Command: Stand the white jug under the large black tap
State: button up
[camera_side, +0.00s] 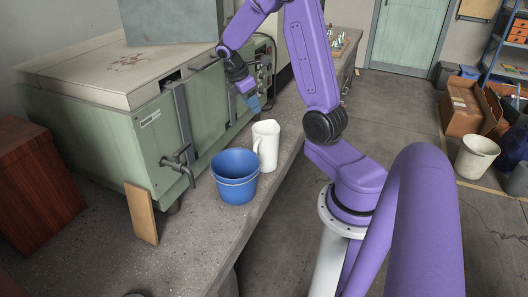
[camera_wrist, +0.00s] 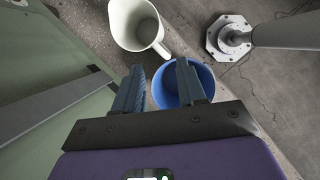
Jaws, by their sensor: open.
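The white jug (camera_side: 267,150) stands upright on the concrete bench, its handle toward the left in the side view. In the wrist view the jug (camera_wrist: 128,22) is open-topped and at the upper edge, with its handle toward the fingers. The large dark tap (camera_side: 180,162) sticks out from the front of the green machine, left of the jug; I do not see it in the wrist view. My gripper (camera_side: 256,105) is open and points down, above and behind the jug in the side view. In the wrist view my gripper (camera_wrist: 160,66) has nothing between its fingers.
A blue bucket (camera_side: 234,190) stands between the tap and the jug, close beside the jug; it also shows in the wrist view (camera_wrist: 207,77). A wooden board (camera_side: 141,214) leans on the green machine (camera_side: 130,145) left of the tap.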

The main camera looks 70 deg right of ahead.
jog(key=d, duration=0.2)
send_over(269, 154)
jog(key=shift+d+f, duration=0.2)
jog(key=shift+f, duration=8.05)
jog(key=shift+c, duration=0.3)
